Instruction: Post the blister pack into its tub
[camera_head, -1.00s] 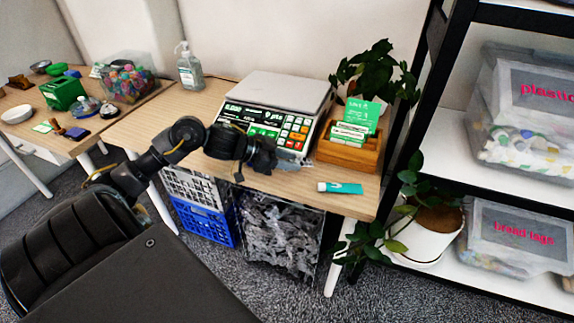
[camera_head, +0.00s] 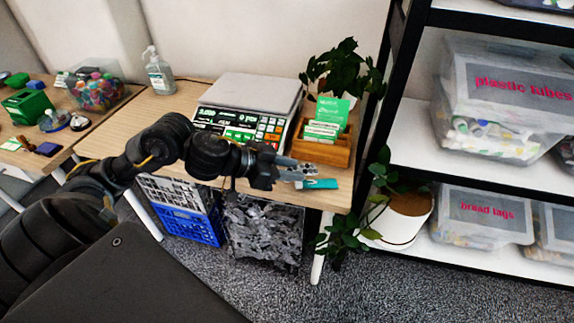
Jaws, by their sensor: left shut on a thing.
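My left gripper (camera_head: 284,168) is over the front right of the wooden table, shut on a small silvery piece that looks like the blister pack (camera_head: 297,171). The jaws partly hide it, and it is just above and behind a teal tube (camera_head: 321,184) on the table. No tub in view has a readable blister-pack label. A clear tub (camera_head: 262,232) of crumpled grey, silvery pieces stands under the table; I cannot tell what they are. My right gripper is not in view.
A scale (camera_head: 243,115), a wooden card holder (camera_head: 322,150) and a plant (camera_head: 343,75) stand on the table. Black-framed shelves at right hold tubs labelled plastic tubes (camera_head: 505,98) and bread tags (camera_head: 486,217).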

